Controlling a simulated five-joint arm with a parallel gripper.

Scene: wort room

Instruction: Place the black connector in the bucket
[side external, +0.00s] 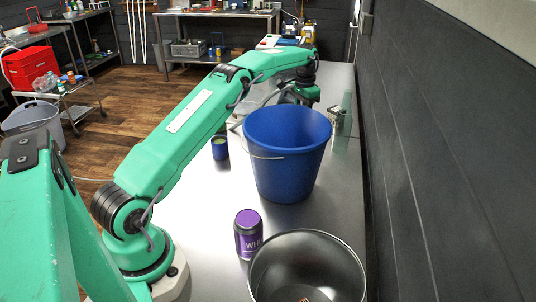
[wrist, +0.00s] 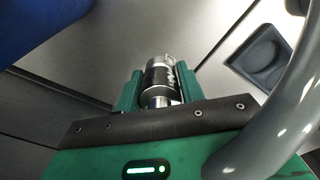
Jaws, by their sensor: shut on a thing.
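The black connector (wrist: 162,74), a short cylinder with a black band and silver metal ends, is held between the green fingers of my gripper (wrist: 157,84) in the wrist view. The blue bucket (side external: 285,160) stands upright on the steel bench in the side view, with its wire handle hanging down. Its inside floor is hidden. My gripper is beyond the bucket in the side view, its fingers and the connector hidden behind the rim. A blue surface, likely the bucket (wrist: 35,25), fills the top left corner of the wrist view.
A green glass bottle (side external: 343,125) stands right of the bucket. A purple-lidded can (side external: 248,234) and a steel bowl (side external: 340,262) are in front. A dark wall (side external: 440,130) runs along the right.

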